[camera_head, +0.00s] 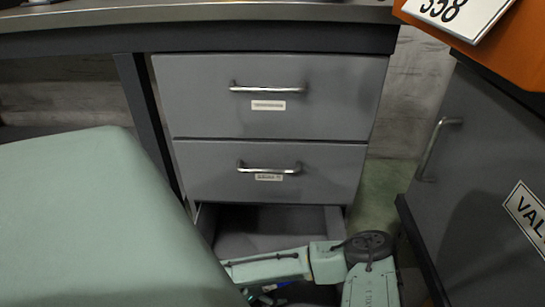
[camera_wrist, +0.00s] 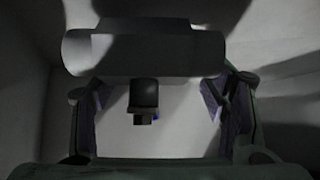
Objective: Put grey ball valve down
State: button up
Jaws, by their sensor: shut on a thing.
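The grey ball valve (camera_wrist: 145,52) shows in the wrist view as a thick horizontal grey cylinder with a short dark stem pointing toward the camera. My gripper (camera_wrist: 155,90) is shut on it, with a purple-padded finger at each side. The lower drawer (camera_head: 262,225) is pulled out under the cabinet, and my arm reaches down into it in the head view. Pale surfaces lie around the valve in the wrist view. I cannot tell whether the valve touches the drawer floor. In the head view the valve is not clearly visible.
Two shut grey drawers (camera_head: 268,95) with bar handles are above the open one. A worktop (camera_head: 200,12) runs across the top. At the right stand a dark grey cabinet (camera_head: 475,190) and an orange box (camera_head: 500,40). Drawer walls are close around my gripper.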

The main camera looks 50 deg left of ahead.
jog(key=shift+f, duration=1.2)
jog(key=o, duration=1.5)
jog(key=shift+r, duration=0.1)
jog(key=p+v, duration=0.6)
jog(key=v, duration=0.6)
jog(key=shift+r, duration=0.15)
